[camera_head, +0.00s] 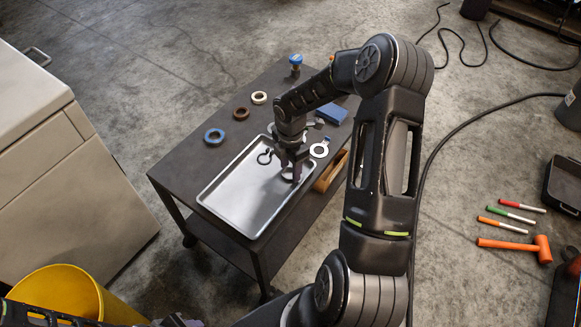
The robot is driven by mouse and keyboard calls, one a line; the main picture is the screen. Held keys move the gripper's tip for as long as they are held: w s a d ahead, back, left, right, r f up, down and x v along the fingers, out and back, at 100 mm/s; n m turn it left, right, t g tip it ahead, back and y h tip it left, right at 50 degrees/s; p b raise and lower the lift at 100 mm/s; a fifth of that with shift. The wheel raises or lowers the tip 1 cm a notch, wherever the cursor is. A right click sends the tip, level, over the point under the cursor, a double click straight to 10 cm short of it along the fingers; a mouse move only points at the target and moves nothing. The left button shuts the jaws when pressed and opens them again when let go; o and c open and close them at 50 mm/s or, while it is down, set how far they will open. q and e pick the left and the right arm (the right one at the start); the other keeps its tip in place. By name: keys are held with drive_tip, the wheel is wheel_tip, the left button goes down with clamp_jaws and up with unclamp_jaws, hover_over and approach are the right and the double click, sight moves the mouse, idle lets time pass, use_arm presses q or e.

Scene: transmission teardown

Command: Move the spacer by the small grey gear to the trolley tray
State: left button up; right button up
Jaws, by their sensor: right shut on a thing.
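My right gripper (291,170) points down over the right side of the silver trolley tray (228,218). It is shut on a small ring-shaped part, which I take to be the spacer (288,178). The fingers hide much of it, and I cannot tell whether it touches the tray floor. A dark open clip ring (264,157) lies in the tray near its far end. I cannot make out the small grey gear. My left gripper (180,322) shows only in part at the bottom edge, and its jaws are unclear.
On the dark trolley (190,160) are blue (214,136), brown (241,113) and cream rings (259,97), a blue-topped part (296,62) and a silver ring (319,150). A yellow bin (60,285) stands at lower left. An orange mallet (520,246) lies right. The tray's near half is clear.

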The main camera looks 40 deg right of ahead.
drive_tip(key=shift+f, duration=0.1)
drive_tip(key=o, duration=1.1)
drive_tip(key=shift+o, duration=0.2)
wheel_tip(320, 180, up, 12)
drive_tip(key=p, duration=0.1)
